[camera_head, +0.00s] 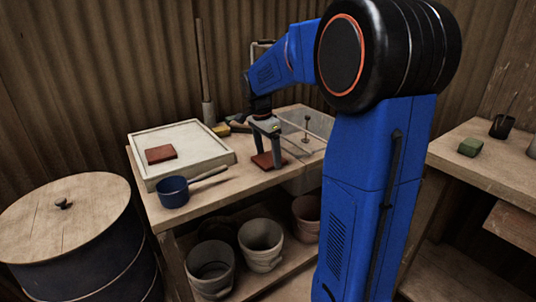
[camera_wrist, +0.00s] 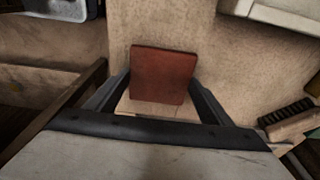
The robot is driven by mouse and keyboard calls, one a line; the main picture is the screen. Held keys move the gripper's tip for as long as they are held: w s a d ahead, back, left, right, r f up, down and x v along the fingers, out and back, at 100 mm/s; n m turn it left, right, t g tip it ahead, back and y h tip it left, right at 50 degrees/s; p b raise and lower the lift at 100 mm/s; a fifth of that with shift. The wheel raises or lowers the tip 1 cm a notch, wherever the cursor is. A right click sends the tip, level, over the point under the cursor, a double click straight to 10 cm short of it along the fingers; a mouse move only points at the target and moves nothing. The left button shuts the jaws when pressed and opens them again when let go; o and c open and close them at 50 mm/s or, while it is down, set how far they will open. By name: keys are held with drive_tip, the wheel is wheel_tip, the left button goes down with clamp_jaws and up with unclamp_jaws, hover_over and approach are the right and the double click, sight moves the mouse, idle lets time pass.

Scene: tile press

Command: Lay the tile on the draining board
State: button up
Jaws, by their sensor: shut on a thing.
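My gripper (camera_head: 266,147) is shut on a square red-brown tile (camera_head: 268,160). In the wrist view the tile (camera_wrist: 163,75) sits between the two fingers, above or on the wooden bench. I cannot tell whether it touches the bench. A pale wooden piece (camera_wrist: 150,108) shows just below the tile's near edge. The white, raised-rim draining board (camera_head: 212,161) stands on the bench to the left of my gripper. Another red tile (camera_head: 160,154) lies flat on its left part. A corner of the board (camera_wrist: 285,18) shows at the upper right of the wrist view.
A blue ladle-like pot (camera_head: 173,192) with a handle lies in front of the board. A clear tray-like thing (camera_head: 306,124) is right of my gripper. Brushes and blocks (camera_head: 228,125) lie behind. Several pots stand on the shelf below. The board's right part is bare.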

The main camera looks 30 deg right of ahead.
sight(264, 160)
drive_tip(key=shift+f, duration=0.15)
drive_tip(key=o, duration=1.2)
wheel_tip(264, 160, up, 11)
drive_tip(key=a, duration=0.2)
drive_tip(key=s+a+f+n+t, duration=0.1)
drive_tip(key=s+a+n, duration=0.3)
drive_tip(key=s, duration=0.4)
drive_tip(key=s+a+f+n+t, duration=0.1)
drive_tip(key=s+a+n, duration=0.3)
drive_tip(key=s, duration=0.3)
drive_tip(key=s+a+f+n+t, duration=0.1)
drive_tip(key=s+f+n, duration=0.2)
drive_tip(key=s, duration=0.2)
drive_tip(key=s+a+f+n+t+y, duration=0.1)
drive_tip(key=s+a+f+n, duration=0.1)
drive_tip(key=s+f+n, duration=0.1)
drive_tip(key=s+a+f+n, duration=0.2)
drive_tip(key=s+f+n, duration=0.1)
drive_tip(key=s, duration=0.3)
drive_tip(key=shift+s+a+f+n+t+y, duration=0.1)
drive_tip(key=shift+s+f+n+t+y, duration=0.1)
drive_tip(key=shift+f, duration=0.2)
drive_tip(key=shift+s+a+f+n+t+y, duration=0.1)
drive_tip(key=shift+f+t+y, duration=0.1)
drive_tip(key=shift+f, duration=0.2)
